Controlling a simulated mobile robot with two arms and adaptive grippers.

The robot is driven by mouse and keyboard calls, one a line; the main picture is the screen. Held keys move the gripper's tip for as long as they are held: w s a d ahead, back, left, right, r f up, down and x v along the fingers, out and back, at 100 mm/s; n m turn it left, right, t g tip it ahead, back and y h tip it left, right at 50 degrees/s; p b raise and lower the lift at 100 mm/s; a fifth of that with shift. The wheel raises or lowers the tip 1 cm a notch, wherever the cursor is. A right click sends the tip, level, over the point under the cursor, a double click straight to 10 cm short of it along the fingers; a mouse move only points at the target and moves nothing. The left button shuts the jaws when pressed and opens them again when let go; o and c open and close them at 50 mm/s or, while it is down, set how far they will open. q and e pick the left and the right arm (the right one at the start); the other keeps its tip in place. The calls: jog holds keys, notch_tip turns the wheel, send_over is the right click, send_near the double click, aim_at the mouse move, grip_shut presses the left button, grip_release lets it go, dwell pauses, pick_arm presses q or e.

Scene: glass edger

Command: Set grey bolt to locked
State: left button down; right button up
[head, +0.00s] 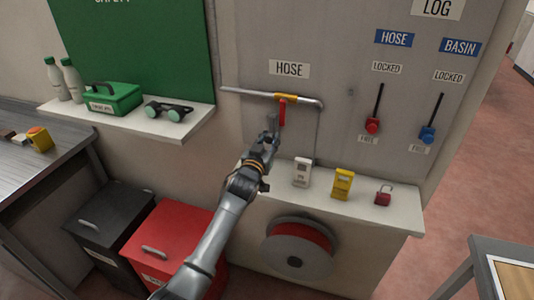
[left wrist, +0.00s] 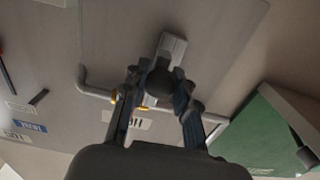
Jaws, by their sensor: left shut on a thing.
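My left gripper (head: 271,134) reaches up to the grey wall panel, just below the pipe with the red valve handle (head: 282,112). In the left wrist view, its two fingers (left wrist: 160,90) are shut on a dark round knob. A light grey block (left wrist: 172,48) on the panel sits right behind the knob; together they look like the grey bolt. The arm and fingers hide most of it in the head view. I cannot read a locked mark beside it. My right gripper is not in view.
A shelf below holds a white device (head: 302,172), a yellow device (head: 342,183) and a red padlock (head: 383,195). The red slider (head: 372,125) and blue slider (head: 428,134) sit low in their slots. A hose reel (head: 297,250) and a red bin (head: 170,238) are lower.

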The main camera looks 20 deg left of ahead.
pick_arm(q)
jog(key=shift+s+r, duration=0.1)
jog(key=shift+r, duration=0.7)
jog(key=c, duration=1)
grip_release()
jog(key=s, duration=1.2)
jog(key=shift+a, duration=0.2)
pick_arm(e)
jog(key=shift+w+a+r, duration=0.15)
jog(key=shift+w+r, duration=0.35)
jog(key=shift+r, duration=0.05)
pick_arm(q)
jog(key=shift+w, duration=0.1)
